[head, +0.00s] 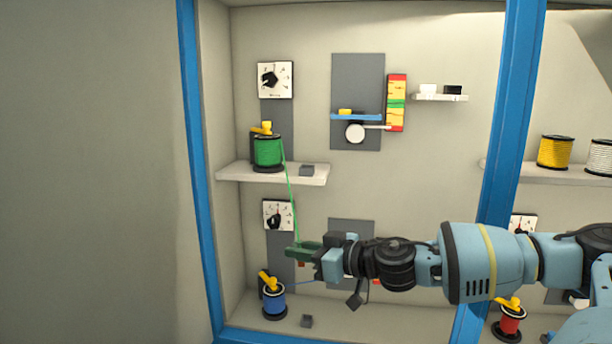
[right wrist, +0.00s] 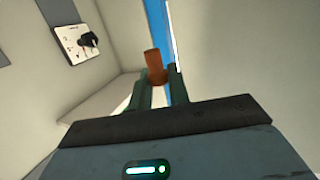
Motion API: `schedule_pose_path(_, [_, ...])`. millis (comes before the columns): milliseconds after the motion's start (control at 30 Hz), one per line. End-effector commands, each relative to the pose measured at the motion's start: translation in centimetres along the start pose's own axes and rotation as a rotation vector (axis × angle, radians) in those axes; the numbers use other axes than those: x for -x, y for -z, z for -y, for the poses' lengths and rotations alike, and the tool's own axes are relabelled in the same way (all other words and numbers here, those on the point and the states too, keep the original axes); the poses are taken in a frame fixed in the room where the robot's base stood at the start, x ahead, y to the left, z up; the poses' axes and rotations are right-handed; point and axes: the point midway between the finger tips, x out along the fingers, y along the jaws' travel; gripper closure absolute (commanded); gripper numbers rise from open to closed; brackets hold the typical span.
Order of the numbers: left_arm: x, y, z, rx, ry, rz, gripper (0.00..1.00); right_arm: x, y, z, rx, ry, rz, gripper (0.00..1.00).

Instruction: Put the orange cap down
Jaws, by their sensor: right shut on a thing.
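The orange cap (right wrist: 154,63) is a small, short cylinder. In the right wrist view it stands between the two fingertips of my right gripper (right wrist: 156,80), which is shut on it. In the head view my right gripper (head: 303,251) reaches in from the right and points left, in mid-air between the upper shelf and the lower spool. Only a small orange bit (head: 301,264) of the cap shows there, under the fingers. My left gripper is not in view.
A green spool (head: 268,152) stands on the upper shelf (head: 240,174); its green cable runs down to near my right gripper. A blue spool (head: 274,301) and a small grey block (head: 307,321) are below. Blue posts (head: 197,150) frame the bay.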

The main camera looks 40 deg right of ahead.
Motion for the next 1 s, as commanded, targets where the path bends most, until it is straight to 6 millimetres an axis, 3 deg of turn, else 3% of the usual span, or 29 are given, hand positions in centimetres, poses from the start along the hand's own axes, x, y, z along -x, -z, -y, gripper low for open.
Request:
schedule_pose_path(300, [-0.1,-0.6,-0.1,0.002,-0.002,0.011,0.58,3.5,8.9,-5.2,-0.001,-0.083,-0.002,1.00])
schedule_pose_path(600, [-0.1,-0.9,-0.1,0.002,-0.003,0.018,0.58,7.4,16.4,-7.6,-0.018,-0.165,-0.002,1.00])
schedule_pose_path(800, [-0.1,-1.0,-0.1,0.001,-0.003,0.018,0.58,8.7,18.6,-8.0,-0.027,-0.189,-0.002,1.00])
schedule_pose_path(1000, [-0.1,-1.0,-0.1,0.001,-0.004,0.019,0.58,8.9,18.9,-8.1,-0.030,-0.192,-0.001,1.00])
